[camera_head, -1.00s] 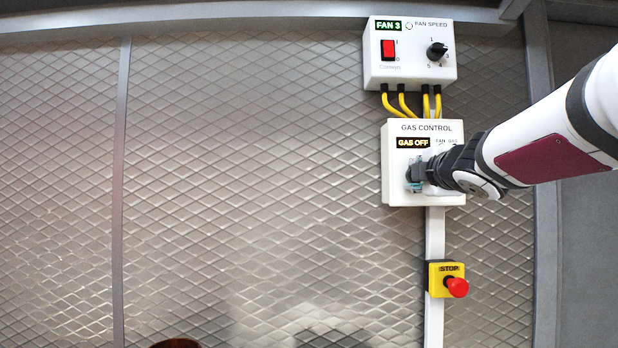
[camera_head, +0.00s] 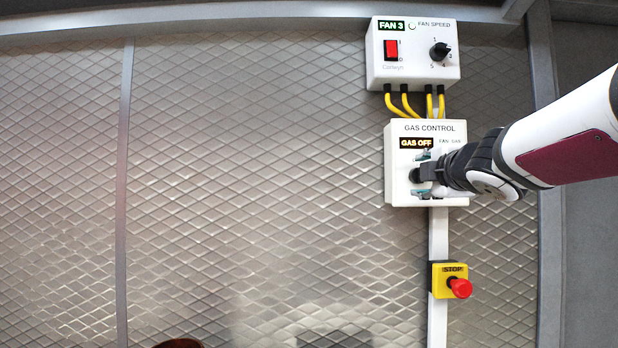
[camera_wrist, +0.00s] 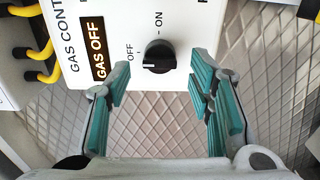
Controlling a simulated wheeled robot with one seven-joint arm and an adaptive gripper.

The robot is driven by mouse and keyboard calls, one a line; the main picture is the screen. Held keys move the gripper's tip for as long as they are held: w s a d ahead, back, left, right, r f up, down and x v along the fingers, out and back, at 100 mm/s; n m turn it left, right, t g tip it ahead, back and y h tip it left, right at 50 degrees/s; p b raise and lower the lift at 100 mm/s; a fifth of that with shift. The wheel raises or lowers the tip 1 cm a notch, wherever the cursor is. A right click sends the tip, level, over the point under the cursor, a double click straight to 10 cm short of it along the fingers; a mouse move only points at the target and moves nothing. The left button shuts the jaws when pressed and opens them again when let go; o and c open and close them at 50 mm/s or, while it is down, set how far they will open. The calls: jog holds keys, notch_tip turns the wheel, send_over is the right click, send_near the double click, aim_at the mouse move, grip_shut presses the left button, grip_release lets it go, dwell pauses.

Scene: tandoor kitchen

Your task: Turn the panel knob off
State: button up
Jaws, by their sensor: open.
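The white gas control panel (camera_head: 396,194) hangs on the wall, and its lit display reads GAS OFF. In the wrist view the panel (camera_wrist: 110,25) appears turned on its side. Its black knob (camera_wrist: 159,54) has a white mark at its left, on the side of the OFF label. My gripper (camera_wrist: 160,82) is open, with one teal-padded finger on each side of the knob and visible gaps between. In the head view my gripper (camera_head: 421,175) is in front of the panel's lower part. The arm hides the panel's right side there.
Above is the fan speed box (camera_head: 376,72) with a red switch, a dial and FAN 3 on its display. Yellow cables (camera_head: 407,104) run between the boxes. Below is a yellow stop box (camera_head: 441,281) with a red button (camera_head: 460,288). The wall to the left is clear.

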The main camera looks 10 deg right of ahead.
jog(key=s+a, duration=0.2)
jog(key=s, duration=0.7)
jog(key=shift+s, duration=0.2)
jog(key=s+a+f+m+g, duration=0.2)
jog(key=s+f+m+g, duration=0.25)
jog(key=f, duration=0.55)
jog(key=s+a+f+m+g, duration=0.25)
jog(key=s+f+m, duration=0.3)
jog(key=f, duration=0.35)
jog(key=s+a+f+m+g+y, duration=0.1)
jog(key=s+a+f+m+g, duration=0.2)
jog(key=s+f, duration=0.3)
jog(key=s+a+f+m+g+y+p, duration=0.1)
jog(key=s+a+f+m+g+y, duration=0.1)
jog(key=s+a+f, duration=0.4)
notch_tip(320, 180, down, 2)
jog(key=shift+s+a+m+g, duration=0.15)
jog(key=shift+s+m+g, duration=0.25)
jog(key=shift+s+g, duration=0.35)
